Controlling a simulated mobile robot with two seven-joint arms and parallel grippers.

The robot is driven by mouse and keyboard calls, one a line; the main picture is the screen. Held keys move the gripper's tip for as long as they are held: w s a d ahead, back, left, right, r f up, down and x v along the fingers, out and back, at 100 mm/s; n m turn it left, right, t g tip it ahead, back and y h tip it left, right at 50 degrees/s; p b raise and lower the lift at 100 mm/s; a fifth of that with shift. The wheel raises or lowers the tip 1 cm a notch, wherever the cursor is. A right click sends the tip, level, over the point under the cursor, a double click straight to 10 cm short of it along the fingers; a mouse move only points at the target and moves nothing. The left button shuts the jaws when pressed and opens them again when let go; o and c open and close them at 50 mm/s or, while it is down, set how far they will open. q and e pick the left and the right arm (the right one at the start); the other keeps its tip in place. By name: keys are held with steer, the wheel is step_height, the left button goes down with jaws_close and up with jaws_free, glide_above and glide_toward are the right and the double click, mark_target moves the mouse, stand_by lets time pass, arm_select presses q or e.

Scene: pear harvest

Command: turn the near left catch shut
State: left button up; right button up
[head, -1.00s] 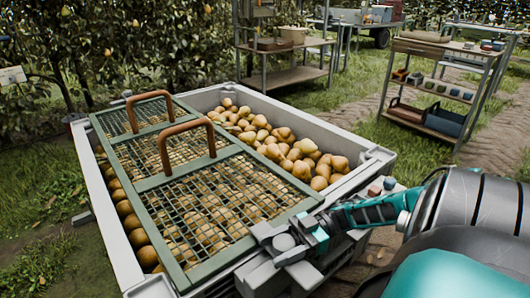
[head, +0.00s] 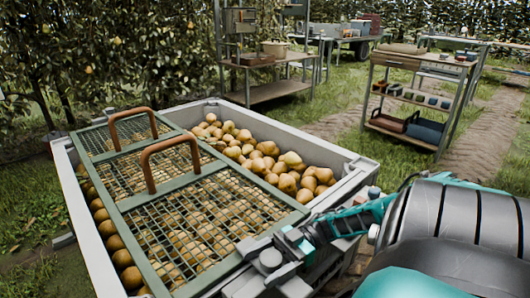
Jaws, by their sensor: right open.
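A pale grey crate (head: 90,240) full of pears has a green-framed mesh lid (head: 228,160) with two brown handles lying over its left part. My right gripper (head: 270,260) is at the crate's near side, beside the near right corner of the lid. Its grey fingers are open, with a round grey piece between them; I cannot tell whether that piece is a catch or part of the gripper. The near left catch cannot be made out clearly. My left gripper is not in view.
Uncovered pears (head: 262,158) fill the crate's right part. A wooden shelf rack (head: 410,125) with small pots and bins stands at the back right. A bench (head: 270,90) stands behind the crate. Grass is open between them, and pear trees line the left.

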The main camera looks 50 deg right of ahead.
arm_select(q)
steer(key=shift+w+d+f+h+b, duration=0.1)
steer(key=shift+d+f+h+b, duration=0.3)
steer(key=shift+b, duration=0.8)
arm_select(e)
steer(key=v, duration=1.2)
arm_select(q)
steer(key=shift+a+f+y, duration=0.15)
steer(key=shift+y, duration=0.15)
